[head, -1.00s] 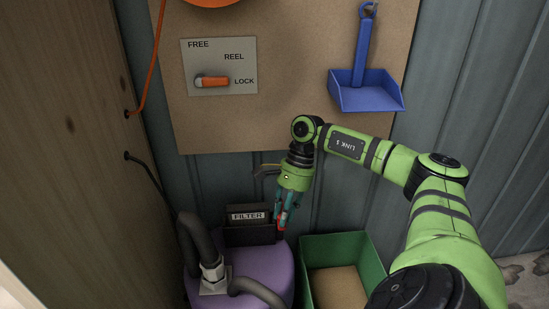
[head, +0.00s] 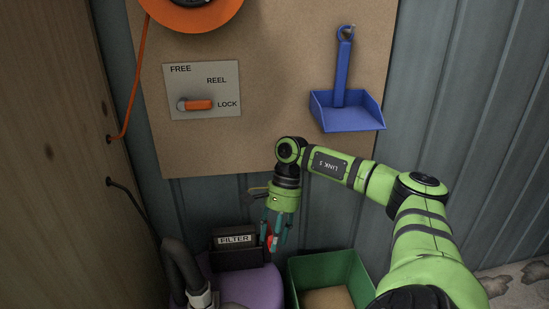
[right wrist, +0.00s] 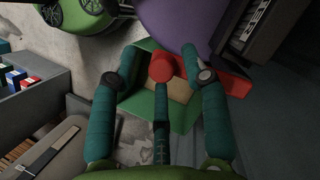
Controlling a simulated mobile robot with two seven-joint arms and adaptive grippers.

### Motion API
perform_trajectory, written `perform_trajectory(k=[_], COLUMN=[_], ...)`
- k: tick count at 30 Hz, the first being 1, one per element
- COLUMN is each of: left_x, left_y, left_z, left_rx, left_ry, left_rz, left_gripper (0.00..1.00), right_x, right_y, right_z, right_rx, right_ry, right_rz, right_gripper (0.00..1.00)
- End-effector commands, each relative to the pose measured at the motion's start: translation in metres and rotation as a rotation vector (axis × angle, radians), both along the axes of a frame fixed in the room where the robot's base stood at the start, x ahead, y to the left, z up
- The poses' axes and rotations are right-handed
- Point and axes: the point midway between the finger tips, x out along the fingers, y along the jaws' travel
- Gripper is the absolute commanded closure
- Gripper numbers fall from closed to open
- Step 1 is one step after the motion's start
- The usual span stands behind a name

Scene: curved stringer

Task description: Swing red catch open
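The red catch (head: 269,241) is at the right side of the black FILTER box, on the purple canister (head: 252,286). My right gripper (head: 274,240) points down at the catch. In the right wrist view its teal fingers (right wrist: 162,80) are spread, with the knob between the two outer tips. The right-hand finger overlaps the bar; I cannot tell whether it touches. My left gripper is not in view.
The FILTER box (head: 236,250) stands close left of my fingers. A grey hose (head: 180,268) runs at the canister's left. A green bin (head: 328,268) stands right of the canister. The board behind carries a reel lever (head: 198,104) and a blue dustpan (head: 347,112).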

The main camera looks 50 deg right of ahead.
Motion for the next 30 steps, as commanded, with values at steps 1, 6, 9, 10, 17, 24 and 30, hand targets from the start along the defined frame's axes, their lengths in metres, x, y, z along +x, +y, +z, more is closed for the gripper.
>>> perform_trajectory(k=[1, 6, 9, 10, 17, 24, 30], left_x=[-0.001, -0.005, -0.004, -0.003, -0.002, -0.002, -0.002], left_y=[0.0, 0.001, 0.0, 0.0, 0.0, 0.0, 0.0], left_z=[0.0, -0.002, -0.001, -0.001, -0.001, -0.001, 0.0], left_rx=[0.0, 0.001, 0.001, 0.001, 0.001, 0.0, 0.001], left_ry=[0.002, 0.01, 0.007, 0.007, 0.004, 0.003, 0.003], left_rz=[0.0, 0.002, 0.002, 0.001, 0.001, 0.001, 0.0], left_gripper=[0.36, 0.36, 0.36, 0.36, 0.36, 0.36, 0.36], right_x=[0.0, 0.001, 0.001, 0.002, 0.001, 0.0, 0.0], right_y=[0.0, 0.0, -0.001, 0.0, 0.0, 0.0, 0.0], right_z=[0.001, 0.009, 0.024, 0.03, 0.075, 0.099, 0.1], right_rx=[0.0, 0.0, -0.001, -0.001, 0.0, 0.0, 0.0], right_ry=[-0.002, -0.006, -0.008, -0.01, -0.009, -0.002, -0.001], right_rz=[0.0, 0.0, 0.0, 0.0, 0.001, 0.0, -0.001], right_gripper=[0.54, 0.54, 0.54, 0.54, 0.54, 0.54, 0.54])
